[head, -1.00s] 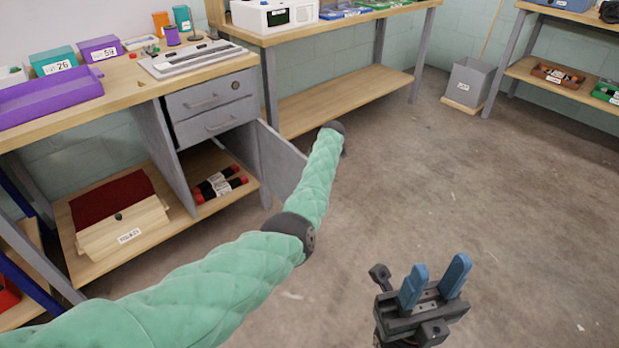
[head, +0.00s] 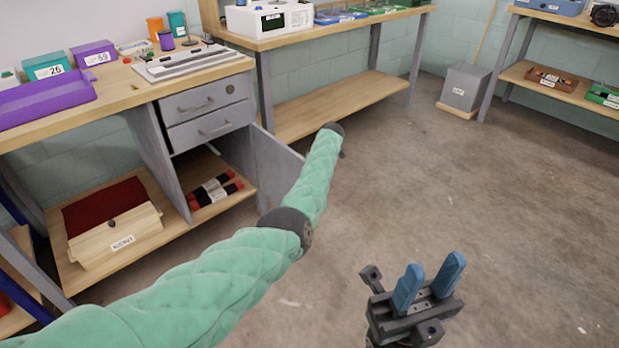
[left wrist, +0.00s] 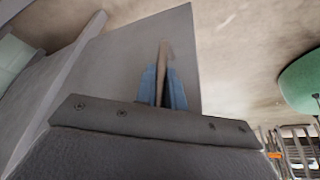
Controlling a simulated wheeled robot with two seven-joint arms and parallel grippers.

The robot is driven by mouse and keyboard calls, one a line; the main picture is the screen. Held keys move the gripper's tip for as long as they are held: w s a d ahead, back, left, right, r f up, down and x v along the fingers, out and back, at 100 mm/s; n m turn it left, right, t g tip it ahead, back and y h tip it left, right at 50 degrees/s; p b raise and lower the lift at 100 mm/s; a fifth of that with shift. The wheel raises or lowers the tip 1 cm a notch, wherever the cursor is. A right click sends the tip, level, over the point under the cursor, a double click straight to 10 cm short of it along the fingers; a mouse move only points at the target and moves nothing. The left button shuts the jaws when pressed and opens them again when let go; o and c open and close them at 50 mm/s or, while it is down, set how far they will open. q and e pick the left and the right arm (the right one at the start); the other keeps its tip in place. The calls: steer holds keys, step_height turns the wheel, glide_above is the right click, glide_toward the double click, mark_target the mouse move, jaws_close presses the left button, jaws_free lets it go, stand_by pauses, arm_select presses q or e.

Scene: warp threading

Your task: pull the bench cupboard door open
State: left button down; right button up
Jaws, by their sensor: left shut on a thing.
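The grey cupboard door (head: 277,165) stands swung out from the bench, below the drawers, so the cupboard inside shows. In the left wrist view the door panel (left wrist: 112,68) fills the upper middle. My left gripper (left wrist: 164,88) has its blue fingers shut on the door handle (left wrist: 163,62), a thin brownish bar. In the head view my left gripper and the handle are hidden behind my padded green arm. My right gripper (head: 428,285) is open and empty over the floor at the lower right, well apart from the door.
The cupboard holds red-and-black rolls (head: 214,188). Two drawers (head: 207,115) above are shut. A wooden box (head: 115,232) sits on the lower shelf at left. Another bench (head: 335,105) stands behind the door. The floor (head: 430,175) to the right is clear.

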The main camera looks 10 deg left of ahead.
arm_select(q)
steer(key=shift+a, duration=0.1)
steer(key=c, duration=1.5)
jaws_free()
steer(key=p+v, duration=0.1)
steer(key=v, duration=0.6)
steer(key=shift+r, duration=0.3)
